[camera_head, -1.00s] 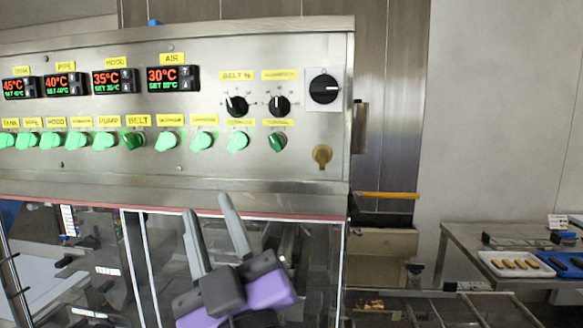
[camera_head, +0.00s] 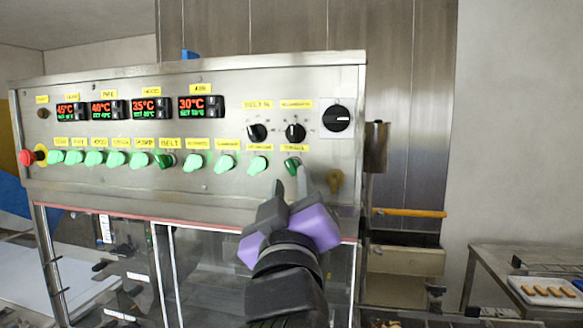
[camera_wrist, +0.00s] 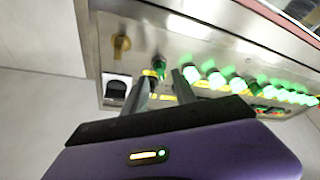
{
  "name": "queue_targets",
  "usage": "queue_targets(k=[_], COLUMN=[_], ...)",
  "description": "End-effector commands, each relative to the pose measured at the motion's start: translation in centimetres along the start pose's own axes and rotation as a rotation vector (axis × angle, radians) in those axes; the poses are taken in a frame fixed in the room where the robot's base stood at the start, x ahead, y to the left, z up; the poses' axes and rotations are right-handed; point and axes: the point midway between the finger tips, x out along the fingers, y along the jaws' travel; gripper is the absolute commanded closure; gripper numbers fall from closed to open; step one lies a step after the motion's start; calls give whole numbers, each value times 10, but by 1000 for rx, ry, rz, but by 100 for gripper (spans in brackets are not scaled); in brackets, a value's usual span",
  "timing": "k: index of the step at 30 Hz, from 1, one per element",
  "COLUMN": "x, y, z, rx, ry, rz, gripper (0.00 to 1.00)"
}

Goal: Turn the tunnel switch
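The tunnel switch (camera_head: 293,164) looks to be the dark green knob at the right end of the lower row on the steel panel; its small yellow label is hard to read. In the wrist view the dark green knob (camera_wrist: 159,66) shows just beyond and between my fingertips. My gripper (camera_head: 290,182) is open, with purple and black parts and two grey fingers. Its tips are at or just below the knob in the head view. In the wrist view my gripper (camera_wrist: 166,76) has nothing between its fingers; whether they touch the knob I cannot tell.
Light green knobs (camera_head: 225,163) run left of it. Black dials (camera_head: 295,132) sit above, and a rotary switch (camera_head: 336,118) is at upper right. A brass-coloured key switch (camera_head: 334,181) is close by on the right. A red emergency button (camera_head: 26,157) is at far left.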

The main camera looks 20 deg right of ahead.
Motion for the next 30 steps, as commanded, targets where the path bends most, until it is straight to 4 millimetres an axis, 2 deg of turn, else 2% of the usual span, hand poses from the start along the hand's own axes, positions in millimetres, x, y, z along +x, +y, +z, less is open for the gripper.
queue_targets(k=[3,7,18,23,30], x=[19,31,36,36,36], y=[2,1,0,0,0], z=[-2,-1,0,0,0], rx=[-3,-2,1,1,1], ry=[-1,0,1,1,1], rz=[1,0,-1,-1,-1], gripper=[67,67,67,99,100])
